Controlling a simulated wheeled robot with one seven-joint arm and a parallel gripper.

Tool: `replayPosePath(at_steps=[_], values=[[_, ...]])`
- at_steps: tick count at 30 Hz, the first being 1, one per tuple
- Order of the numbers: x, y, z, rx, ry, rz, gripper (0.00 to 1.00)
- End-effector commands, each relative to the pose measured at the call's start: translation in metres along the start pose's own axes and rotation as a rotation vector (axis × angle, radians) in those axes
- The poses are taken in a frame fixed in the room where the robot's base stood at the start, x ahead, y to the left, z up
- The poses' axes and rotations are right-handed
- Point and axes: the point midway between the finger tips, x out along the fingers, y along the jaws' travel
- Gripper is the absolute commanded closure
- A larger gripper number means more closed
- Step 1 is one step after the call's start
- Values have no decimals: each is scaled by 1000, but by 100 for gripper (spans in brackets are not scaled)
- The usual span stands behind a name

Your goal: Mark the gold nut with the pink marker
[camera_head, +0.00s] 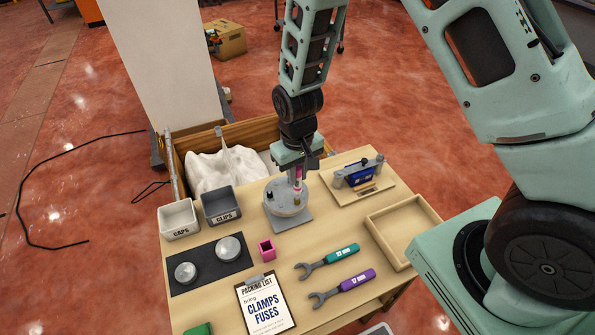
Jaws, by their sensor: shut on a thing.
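My gripper (298,173) points down over a round grey fixture (282,207) at the back middle of the table. It is shut on a slim upright thing with a pink part, which looks like the pink marker (298,182). The marker's lower end is just above or touching a small gold piece on the fixture, which looks like the gold nut (297,197). The picture is too small to tell whether they touch, or whether the nut bears a mark. A pink square holder (266,250) stands in front of the fixture and looks empty.
A black mat (208,262) holds two round metal pieces. A blue device (358,176) stands right, behind an empty wooden tray (402,232). Two wrenches (328,262) and a clipboard (264,306) lie in front.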

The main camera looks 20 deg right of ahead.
Motion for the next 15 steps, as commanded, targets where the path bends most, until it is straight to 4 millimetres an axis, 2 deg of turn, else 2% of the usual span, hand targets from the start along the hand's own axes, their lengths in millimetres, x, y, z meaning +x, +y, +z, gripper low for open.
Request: replayPosePath(at_steps=[15], values=[[5, 0, 0, -1, 0, 0, 100]])
